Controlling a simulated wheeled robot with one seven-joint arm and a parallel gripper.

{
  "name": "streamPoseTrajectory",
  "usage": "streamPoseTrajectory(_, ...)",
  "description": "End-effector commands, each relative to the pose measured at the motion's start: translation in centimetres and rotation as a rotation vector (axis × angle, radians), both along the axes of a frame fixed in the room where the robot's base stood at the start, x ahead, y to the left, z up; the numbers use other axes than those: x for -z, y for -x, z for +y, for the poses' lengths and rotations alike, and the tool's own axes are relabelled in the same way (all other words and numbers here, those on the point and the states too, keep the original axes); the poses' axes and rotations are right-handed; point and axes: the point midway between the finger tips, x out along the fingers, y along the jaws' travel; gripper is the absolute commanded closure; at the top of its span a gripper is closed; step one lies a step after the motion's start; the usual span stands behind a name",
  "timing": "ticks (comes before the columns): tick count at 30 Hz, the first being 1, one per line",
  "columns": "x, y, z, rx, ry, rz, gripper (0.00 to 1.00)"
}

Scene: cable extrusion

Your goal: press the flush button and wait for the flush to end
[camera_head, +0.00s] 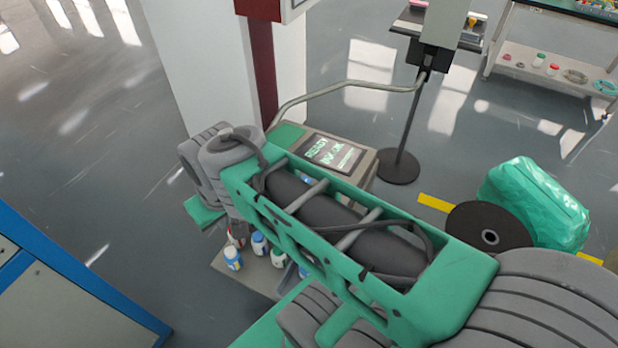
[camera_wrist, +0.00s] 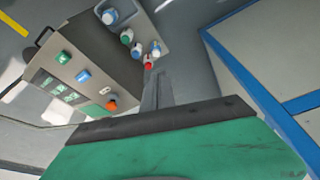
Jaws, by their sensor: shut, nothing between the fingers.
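In the wrist view a dark control box carries a green button (camera_wrist: 63,57), a blue button (camera_wrist: 82,76) and an orange-red button (camera_wrist: 112,105). Their labels are too small to read, so I cannot tell which is the flush button. A lit screen (camera_wrist: 64,91) with green text lies beside the buttons. The screen also shows in the head view (camera_head: 333,152), where it seems to read "READY" and "INK OK". My gripper (camera_wrist: 153,76) is shut and empty, to the right of the buttons and apart from them.
Several capped bottles stand on a shelf beside the box, among them a blue-capped one (camera_head: 232,257). A bent metal rail (camera_head: 345,87) runs above the box. A white pillar (camera_head: 200,60) stands behind it. A blue-edged cabinet (camera_head: 70,285) is at the left, with free floor between.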

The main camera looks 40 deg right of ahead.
Motion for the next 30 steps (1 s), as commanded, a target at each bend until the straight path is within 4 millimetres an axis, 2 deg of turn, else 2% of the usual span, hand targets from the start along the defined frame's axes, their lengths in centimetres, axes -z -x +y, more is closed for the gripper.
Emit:
streamPoseTrajectory(7, 0.2, -0.4, -0.4, 0.036, -0.011, -0.001, 1.0)
streamPoseTrajectory(11, 1.3, -3.5, -3.2, 0.293, -0.107, -0.021, 1.0)
streamPoseTrajectory(14, 3.3, -7.3, -7.8, 0.648, -0.265, -0.055, 1.0)
streamPoseTrajectory(15, 4.3, -8.6, -10.0, 0.807, -0.344, -0.072, 1.0)
streamPoseTrajectory(19, 7.5, -11.2, -18.1, 1.302, -0.633, -0.134, 1.0)
streamPoseTrajectory(21, 9.0, -11.4, -22.4, 1.539, -0.795, -0.165, 1.0)
streamPoseTrajectory(24, 10.7, -10.8, -27.2, 1.8, -1.003, -0.2, 1.0)
streamPoseTrajectory(27, 11.6, -10.0, -30.2, 1.955, -1.147, -0.224, 1.0)
streamPoseTrajectory(30, 11.9, -9.7, -31.3, 2.018, -1.216, -0.233, 1.0)
